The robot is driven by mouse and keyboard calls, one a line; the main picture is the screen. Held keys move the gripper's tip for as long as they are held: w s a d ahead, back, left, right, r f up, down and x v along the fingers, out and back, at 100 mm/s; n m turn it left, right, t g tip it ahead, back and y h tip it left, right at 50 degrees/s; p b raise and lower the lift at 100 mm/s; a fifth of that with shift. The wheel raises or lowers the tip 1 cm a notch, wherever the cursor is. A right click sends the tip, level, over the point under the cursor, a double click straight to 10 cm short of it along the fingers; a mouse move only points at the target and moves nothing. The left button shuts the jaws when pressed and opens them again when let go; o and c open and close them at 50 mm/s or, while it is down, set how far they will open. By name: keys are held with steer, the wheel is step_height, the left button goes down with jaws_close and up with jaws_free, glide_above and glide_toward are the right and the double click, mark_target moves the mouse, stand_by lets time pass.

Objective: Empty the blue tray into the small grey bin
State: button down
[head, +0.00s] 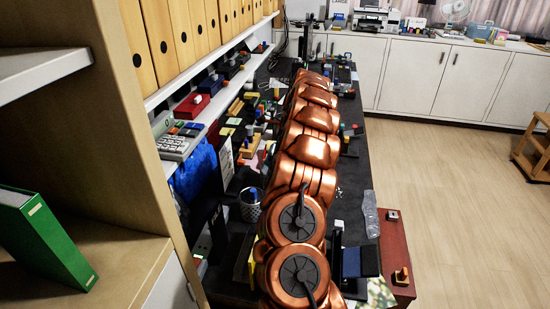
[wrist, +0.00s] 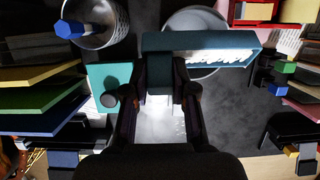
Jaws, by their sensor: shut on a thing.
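The blue tray (wrist: 190,42) is between the fingertips of my gripper (wrist: 160,82), which is shut on its near wall in the wrist view. The tray lies crosswise, with a pale inside showing at its right end. I cannot tell what it holds. A grey round bin (wrist: 186,15) shows behind and partly under the tray, which hides much of it. The tray overlaps the bin in this view; I cannot tell how far apart they are. In the head view my arm hides the gripper, and I cannot make out the tray or bin.
A mesh pen cup (wrist: 108,22) with a blue item stands left of the tray; it also shows in the head view (head: 249,212). Coloured folders (wrist: 40,100) stand at the left. Small objects crowd the dark desk (head: 355,205). The floor (head: 460,190) at right is clear.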

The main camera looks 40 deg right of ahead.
steer(key=shift+s+d+f+t+y+b, duration=0.25)
steer(key=shift+t+y+b, duration=0.45)
steer(key=shift+b, duration=0.9)
steer(key=shift+s+f+t+y+b, duration=0.1)
steer(key=shift+f+t+y+b, duration=0.3)
steer(key=shift+t+b, duration=0.85)
steer(key=shift+s+d+f+t+y+b, duration=0.1)
steer(key=shift+f+t+y+b, duration=0.3)
steer(key=shift+b, duration=1.55)
steer(key=shift+r+t+y+p, duration=0.3)
steer(key=shift+t+y+p, duration=0.05)
steer(key=shift+y+p, duration=0.1)
steer(key=t+y, duration=0.1)
steer(key=f+t+y, duration=0.1)
steer(key=t, duration=0.1)
steer(key=shift+s+f+b, duration=0.1)
steer(key=shift+b, duration=0.2)
